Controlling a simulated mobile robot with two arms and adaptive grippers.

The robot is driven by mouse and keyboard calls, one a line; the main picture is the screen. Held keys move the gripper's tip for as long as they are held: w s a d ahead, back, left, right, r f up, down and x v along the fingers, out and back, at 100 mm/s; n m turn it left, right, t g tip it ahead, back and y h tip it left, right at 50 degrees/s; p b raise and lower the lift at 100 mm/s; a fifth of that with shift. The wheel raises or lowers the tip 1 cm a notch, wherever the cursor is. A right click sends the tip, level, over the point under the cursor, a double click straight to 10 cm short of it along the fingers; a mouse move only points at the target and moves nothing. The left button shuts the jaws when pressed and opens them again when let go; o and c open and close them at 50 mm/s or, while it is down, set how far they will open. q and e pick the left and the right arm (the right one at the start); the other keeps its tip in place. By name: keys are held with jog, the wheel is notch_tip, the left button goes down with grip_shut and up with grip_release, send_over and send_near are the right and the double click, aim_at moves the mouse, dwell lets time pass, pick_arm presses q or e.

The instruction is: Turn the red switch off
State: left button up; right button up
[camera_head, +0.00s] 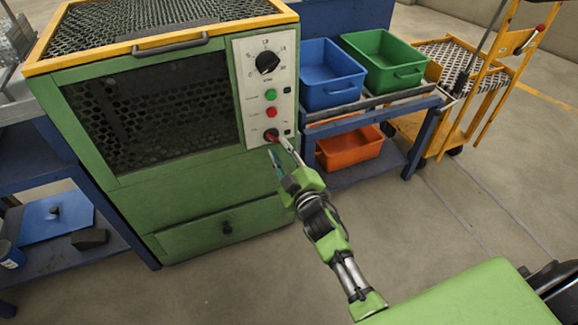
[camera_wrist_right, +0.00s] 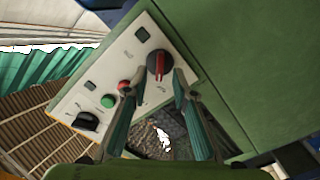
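The red switch (camera_head: 271,135) is a rotary knob low on the white control panel (camera_head: 243,70) of a green furnace. It also shows in the right wrist view (camera_wrist_right: 159,65), with its red grip across a dark round base. My right gripper (camera_head: 278,147) is in front of the switch and open. In the wrist view its two fingertips (camera_wrist_right: 155,82) are spread, one on each side of the switch's lower end. I cannot tell whether either finger touches it. My left gripper is in neither view.
Above the switch are a red button (camera_head: 271,113), a green button (camera_head: 270,95) and a large black dial (camera_head: 267,62). A blue bin (camera_head: 330,75), a green bin (camera_head: 383,60) and an orange bin (camera_head: 350,150) stand on a rack at right. Floor in front is clear.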

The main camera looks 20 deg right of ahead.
jog(key=s, duration=0.8)
jog(key=shift+d, duration=0.1)
